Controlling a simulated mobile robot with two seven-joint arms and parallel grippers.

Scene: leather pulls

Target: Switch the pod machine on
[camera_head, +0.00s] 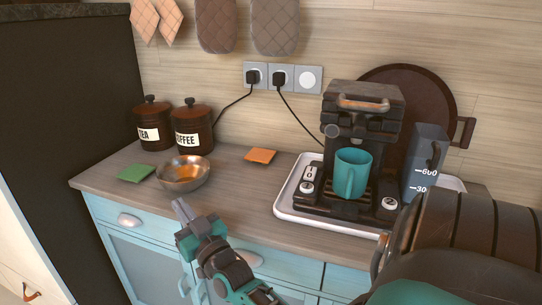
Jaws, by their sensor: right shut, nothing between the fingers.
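The dark pod machine (363,100) stands on a white tray (286,213) at the right of the counter. A teal mug (352,172) sits under its spout and hides part of its front. A small white switch (311,172) is on the left of the machine's base, with a round light knob (307,187) below it. Another round knob (389,203) is on the right of the base. My right gripper (181,209) is shut and empty, in front of the counter's edge, well left of the machine and apart from it. My left gripper does not show.
A metal bowl (183,173), a green cloth (136,173), an orange cloth (261,156), and tea (152,125) and coffee (193,128) jars stand left. My arm covers the lower right. Counter between bowl and tray is clear.

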